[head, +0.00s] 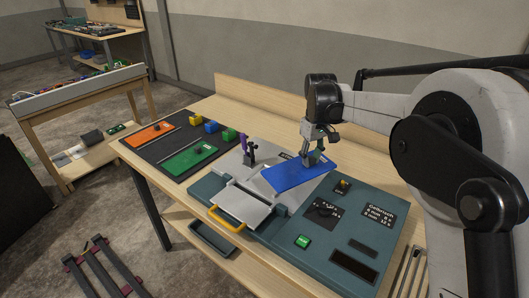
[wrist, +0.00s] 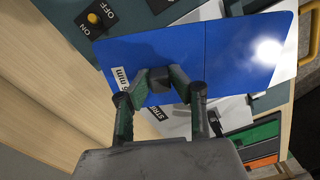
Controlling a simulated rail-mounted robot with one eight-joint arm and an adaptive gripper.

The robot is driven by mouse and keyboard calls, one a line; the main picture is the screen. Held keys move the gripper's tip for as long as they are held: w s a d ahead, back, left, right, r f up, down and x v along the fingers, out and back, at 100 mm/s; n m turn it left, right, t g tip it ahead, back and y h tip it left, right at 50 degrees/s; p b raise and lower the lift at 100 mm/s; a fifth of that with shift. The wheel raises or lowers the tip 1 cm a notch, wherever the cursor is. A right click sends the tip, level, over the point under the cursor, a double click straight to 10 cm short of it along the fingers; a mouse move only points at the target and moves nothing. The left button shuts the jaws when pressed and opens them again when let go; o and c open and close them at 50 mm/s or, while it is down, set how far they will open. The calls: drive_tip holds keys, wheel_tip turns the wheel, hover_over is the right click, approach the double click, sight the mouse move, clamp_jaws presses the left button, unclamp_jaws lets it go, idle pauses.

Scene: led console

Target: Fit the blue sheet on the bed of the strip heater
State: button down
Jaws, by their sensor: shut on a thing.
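The blue sheet (head: 299,174) is a flat blue panel with a "mm" label. My gripper (head: 314,158) is shut on the knob at one edge of the sheet and holds it over the strip heater (head: 262,222). In the wrist view the blue sheet (wrist: 195,60) spans the upper part, with the gripper's fingers (wrist: 160,85) closed around its dark knob. The heater's grey bed (head: 249,185) shows to the left of the sheet and is partly hidden by it. I cannot tell whether the sheet touches the bed.
A dark tray (head: 165,153) to the left holds an orange sheet (head: 150,135) and a green sheet (head: 189,160). A yellow handle (head: 227,219) is at the front. The control panel (head: 340,225) has knobs and a green button.

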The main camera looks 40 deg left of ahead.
drive_tip(key=s+a+n+p, duration=0.1)
drive_tip(key=s+a+n, duration=0.1)
drive_tip(key=s+a, duration=0.3)
drive_tip(key=s+a+n, duration=0.2)
drive_tip(key=s+a, duration=0.1)
drive_tip(key=a, duration=0.5)
drive_tip(key=b, duration=0.2)
hover_over(264, 184)
drive_tip(key=shift+a+f, duration=0.1)
drive_tip(key=shift+f, duration=3.35)
drive_tip(key=shift+b, duration=0.55)
drive_tip(key=shift+f+b, duration=0.85)
drive_tip(key=shift+f, duration=0.25)
drive_tip(key=c, duration=1.5)
unclamp_jaws()
drive_tip(key=shift+o, duration=0.2)
wheel_tip(264, 184, up, 12)
drive_tip(key=shift+w, duration=0.15)
